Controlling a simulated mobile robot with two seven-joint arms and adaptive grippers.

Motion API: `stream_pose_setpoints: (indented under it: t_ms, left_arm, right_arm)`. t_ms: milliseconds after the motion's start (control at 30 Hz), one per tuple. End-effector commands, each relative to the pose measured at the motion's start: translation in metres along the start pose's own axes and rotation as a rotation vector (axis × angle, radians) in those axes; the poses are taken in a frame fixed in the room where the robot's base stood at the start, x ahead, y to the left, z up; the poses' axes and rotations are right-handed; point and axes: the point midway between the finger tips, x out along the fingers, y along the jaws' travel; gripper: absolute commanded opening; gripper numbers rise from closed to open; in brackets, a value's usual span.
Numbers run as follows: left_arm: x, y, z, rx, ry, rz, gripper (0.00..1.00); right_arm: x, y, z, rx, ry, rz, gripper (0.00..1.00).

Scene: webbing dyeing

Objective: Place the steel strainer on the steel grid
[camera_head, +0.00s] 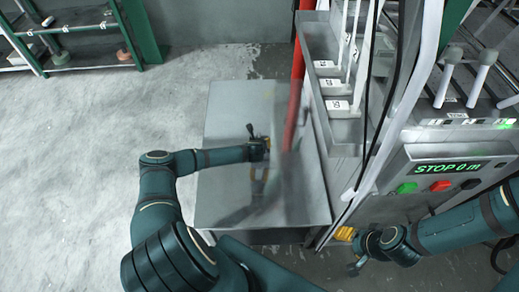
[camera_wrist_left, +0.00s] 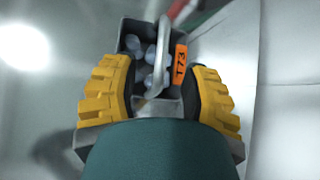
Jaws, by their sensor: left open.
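In the left wrist view, a small steel box-shaped vessel (camera_wrist_left: 138,26) with a pale upright handle and an orange tag marked T73 (camera_wrist_left: 181,66) sits between my left gripper's yellow pads. Several grey lumps lie in it. I cannot tell if it is the strainer. My left gripper (camera_wrist_left: 158,75) is open, with one pad on each side of the vessel; contact is unclear. In the head view, my left gripper (camera_head: 261,141) is over the grey table, and the vessel is not clearly seen. My right gripper (camera_head: 350,250) is low at the machine's front corner; its opening is unclear. I cannot make out a steel grid.
The grey metal table (camera_head: 228,110) is mostly bare. A red pipe (camera_head: 298,65) rises beside it. The machine with a control panel (camera_head: 440,172) reading "STOP 0 m" stands to the right. A green shelf (camera_head: 75,40) is at the back left. Open floor lies left.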

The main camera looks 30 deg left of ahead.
Motion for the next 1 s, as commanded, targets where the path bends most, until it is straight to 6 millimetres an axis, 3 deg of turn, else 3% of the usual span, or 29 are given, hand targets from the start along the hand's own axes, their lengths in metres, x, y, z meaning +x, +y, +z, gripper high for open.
stream_pose_setpoints:
  t_ms: [100, 233, 567, 667, 700, 1000]
  left_arm:
    - [0.021, 0.001, -0.003, -0.001, 0.000, 0.001, 0.46]
    - [0.034, 0.001, -0.002, 0.001, 0.000, 0.000, 0.46]
    - [0.038, 0.001, 0.000, 0.000, 0.000, 0.000, 0.46]
    - [0.038, 0.001, 0.000, 0.000, 0.000, 0.000, 0.17]
    - [0.038, 0.001, 0.000, 0.000, 0.000, 0.000, 0.03]
    - [0.038, 0.001, 0.001, 0.000, 0.000, 0.000, 0.00]
  right_arm:
    - [0.011, 0.004, -0.001, -0.001, 0.004, 0.000, 0.57]
    - [0.015, 0.006, -0.002, -0.001, 0.007, 0.000, 0.57]
    - [0.016, 0.006, -0.002, -0.001, 0.009, 0.000, 0.57]
    - [0.016, 0.006, -0.002, -0.001, 0.009, 0.000, 0.57]
    - [0.016, 0.006, -0.002, -0.001, 0.009, 0.000, 0.57]
    - [0.016, 0.006, -0.002, -0.001, 0.008, 0.000, 0.57]
